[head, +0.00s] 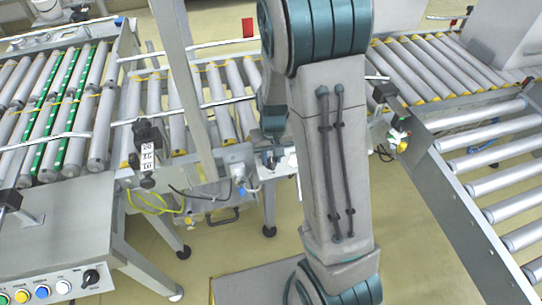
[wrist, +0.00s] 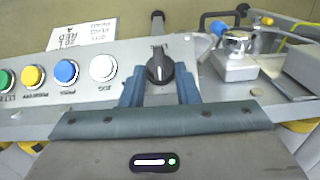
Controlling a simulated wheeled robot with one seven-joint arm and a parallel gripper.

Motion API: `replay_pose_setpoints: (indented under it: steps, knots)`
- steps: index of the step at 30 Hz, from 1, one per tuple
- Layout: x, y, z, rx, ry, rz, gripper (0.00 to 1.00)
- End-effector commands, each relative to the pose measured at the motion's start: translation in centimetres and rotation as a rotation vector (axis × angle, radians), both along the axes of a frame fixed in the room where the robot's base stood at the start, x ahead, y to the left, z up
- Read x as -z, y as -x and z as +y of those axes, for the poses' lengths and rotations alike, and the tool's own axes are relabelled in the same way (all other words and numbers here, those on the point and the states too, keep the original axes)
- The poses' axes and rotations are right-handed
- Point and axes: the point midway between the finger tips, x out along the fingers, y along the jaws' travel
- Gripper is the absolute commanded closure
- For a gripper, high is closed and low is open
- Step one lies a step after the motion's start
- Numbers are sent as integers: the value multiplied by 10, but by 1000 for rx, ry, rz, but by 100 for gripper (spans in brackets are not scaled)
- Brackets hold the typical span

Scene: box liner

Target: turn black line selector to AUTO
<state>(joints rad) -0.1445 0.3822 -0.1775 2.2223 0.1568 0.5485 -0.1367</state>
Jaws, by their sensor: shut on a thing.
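The black selector (wrist: 159,66) is a round black knob on a grey control panel (wrist: 208,84) in the wrist view. A pale pointer mark on it points roughly toward the top of the picture. In the head view my gripper (head: 271,158) is partly seen at the left of my arm. My arm hides the selector and most of its panel there.
In the wrist view, green (wrist: 6,80), yellow (wrist: 33,77), blue (wrist: 66,72) and white (wrist: 103,67) buttons line the panel left of the knob. A metal fitting (wrist: 236,58) stands close on the right. Roller conveyors (head: 55,105) flank my arm in the head view.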

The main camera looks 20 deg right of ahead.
Motion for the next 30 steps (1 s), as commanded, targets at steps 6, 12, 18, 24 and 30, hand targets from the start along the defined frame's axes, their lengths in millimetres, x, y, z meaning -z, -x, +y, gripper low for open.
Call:
replay_pose_setpoints:
  steps: [6,12,18,24,30]
  knots:
    - [2,0,-4,81,-69,-2,94]
    - [4,0,-8,203,-174,-4,94]
    - [6,1,-11,331,-288,-4,95]
    - [6,2,-14,443,-388,-4,95]
    - [6,4,-15,523,-459,-3,95]
